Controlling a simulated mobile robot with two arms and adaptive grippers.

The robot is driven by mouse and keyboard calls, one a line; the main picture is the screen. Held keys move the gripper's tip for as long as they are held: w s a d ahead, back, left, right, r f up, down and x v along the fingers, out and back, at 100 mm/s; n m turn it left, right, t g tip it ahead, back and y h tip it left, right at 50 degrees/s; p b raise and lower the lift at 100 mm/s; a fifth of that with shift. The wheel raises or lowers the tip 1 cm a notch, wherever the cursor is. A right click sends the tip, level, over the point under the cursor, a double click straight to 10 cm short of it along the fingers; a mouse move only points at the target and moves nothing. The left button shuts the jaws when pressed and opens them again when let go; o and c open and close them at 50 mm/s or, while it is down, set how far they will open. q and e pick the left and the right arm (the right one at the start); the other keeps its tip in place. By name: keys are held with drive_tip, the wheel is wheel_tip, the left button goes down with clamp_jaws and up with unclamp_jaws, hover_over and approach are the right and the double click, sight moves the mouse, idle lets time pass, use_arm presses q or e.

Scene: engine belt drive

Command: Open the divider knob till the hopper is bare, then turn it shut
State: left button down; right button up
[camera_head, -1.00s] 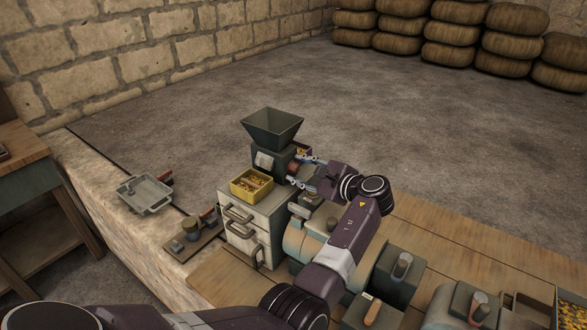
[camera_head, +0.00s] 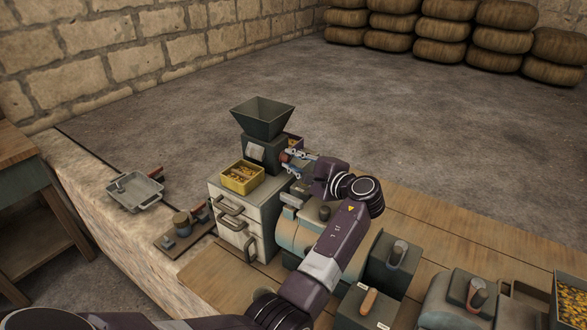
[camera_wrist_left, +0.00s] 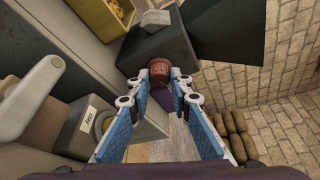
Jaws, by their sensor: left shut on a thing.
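The divider (camera_head: 257,153) is a dark grey box on top of a pale drawer cabinet, with a wide, flared hopper (camera_head: 262,117) above it. The visible inner walls of the hopper look bare; its bottom is hidden. The red-brown divider knob (camera_wrist_left: 160,66) sticks out of the divider's right side. My left gripper (camera_head: 293,160) is shut on the knob, with a fingertip at each side of it in the left wrist view. A yellow tray (camera_head: 236,187) with small golden pieces sits in front of the divider. A purple tray (camera_head: 296,142) is partly hidden behind it. My right gripper is not in view.
A grey pan (camera_head: 135,192) lies on the stone ledge at left, near a small board with a dark cylinder (camera_head: 181,222). Rounded teal machine housings and blocks with handles (camera_head: 368,301) crowd the bench under my left arm.

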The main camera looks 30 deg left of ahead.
use_arm(q)
drive_tip(key=shift+a+f+n+b, duration=0.15)
drive_tip(key=shift+n+b, duration=0.45)
drive_tip(key=shift+b, duration=0.05)
drive_tip(key=shift+t, duration=0.3)
drive_tip(key=shift+r, duration=0.25)
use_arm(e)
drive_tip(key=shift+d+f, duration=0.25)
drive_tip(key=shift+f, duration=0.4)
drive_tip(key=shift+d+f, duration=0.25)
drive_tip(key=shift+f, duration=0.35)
use_arm(q)
drive_tip(key=c, duration=2.1)
unclamp_jaws()
drive_tip(key=o, duration=0.3)
drive_tip(key=shift+a+f, duration=0.1)
drive_tip(key=shift+a, duration=0.05)
drive_tip(key=shift+o, duration=0.2)
drive_tip(key=shift+d, duration=0.2)
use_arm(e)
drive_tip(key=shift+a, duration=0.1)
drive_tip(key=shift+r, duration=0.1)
